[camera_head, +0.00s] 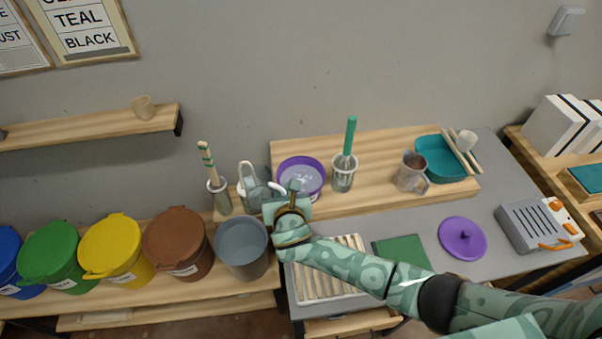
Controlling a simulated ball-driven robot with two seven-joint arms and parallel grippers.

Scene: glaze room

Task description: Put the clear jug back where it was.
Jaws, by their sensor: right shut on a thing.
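My right gripper (276,203) reaches in from the lower right and is shut on a clear jug (255,192). The jug is held near the left end of the raised wooden shelf, between the tool pot and the purple bowl. My gripper hides part of it, and I cannot tell whether its base touches anything. A second see-through jug (410,172) with a brownish tint stands on the shelf to the right, apart from my gripper. My left gripper is not in view.
A purple bowl (302,176) and a pot with a green-handled tool (344,174) stand right of my gripper. A pot of sticks (219,197) is to the left. A grey bucket (242,247) is just below. A teal basin (440,160) sits farther right.

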